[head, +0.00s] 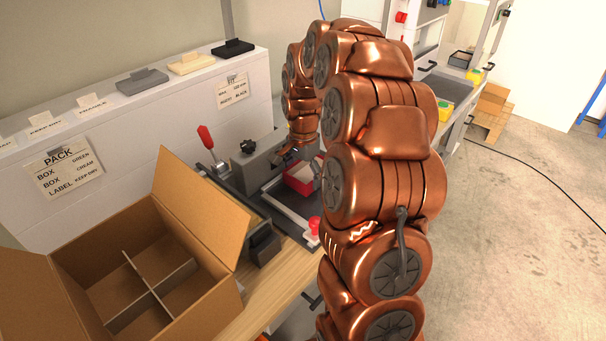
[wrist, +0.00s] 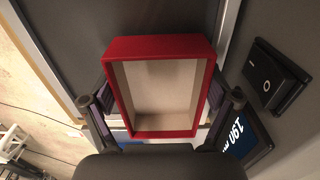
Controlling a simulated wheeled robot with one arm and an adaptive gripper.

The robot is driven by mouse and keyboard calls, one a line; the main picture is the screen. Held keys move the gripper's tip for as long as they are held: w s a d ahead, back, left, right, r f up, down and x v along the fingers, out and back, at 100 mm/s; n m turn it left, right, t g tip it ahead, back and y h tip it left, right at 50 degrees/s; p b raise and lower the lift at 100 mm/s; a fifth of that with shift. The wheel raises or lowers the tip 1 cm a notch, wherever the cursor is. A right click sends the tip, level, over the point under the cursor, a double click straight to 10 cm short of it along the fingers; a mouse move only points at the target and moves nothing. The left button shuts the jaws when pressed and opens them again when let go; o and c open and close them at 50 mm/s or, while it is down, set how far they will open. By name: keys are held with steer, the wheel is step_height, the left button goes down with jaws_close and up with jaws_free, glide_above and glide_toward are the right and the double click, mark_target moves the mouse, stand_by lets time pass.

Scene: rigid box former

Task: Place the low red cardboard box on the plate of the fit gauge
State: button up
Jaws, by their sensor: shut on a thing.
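The low red cardboard box (wrist: 160,48) is open-topped with a pale inside. In the wrist view it sits between the two fingers of my gripper (wrist: 161,106), which is shut on its left and right sides. In the head view the box (head: 297,186) is partly hidden by my arm, over the dark bench fixture. A dark grey flat surface (wrist: 75,35) lies behind the box in the wrist view. A blue-and-white display (wrist: 243,135) is at lower right. I cannot tell which part is the fit gauge's plate, or whether the box touches it.
A brown divided carton (head: 195,205) stands open at the front left. A red-handled lever (head: 206,138), a grey block with a black knob (head: 249,147) and a red knob (head: 314,225) are close to the box. A black switch (wrist: 268,86) lies right of my gripper.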

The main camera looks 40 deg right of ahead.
mark_target(303, 181)
steer(key=shift+f, duration=0.4)
steer(key=shift+f, duration=0.15)
steer(key=o, duration=1)
steer(key=shift+r+b, duration=1.05)
steer(key=shift+r, duration=5.1)
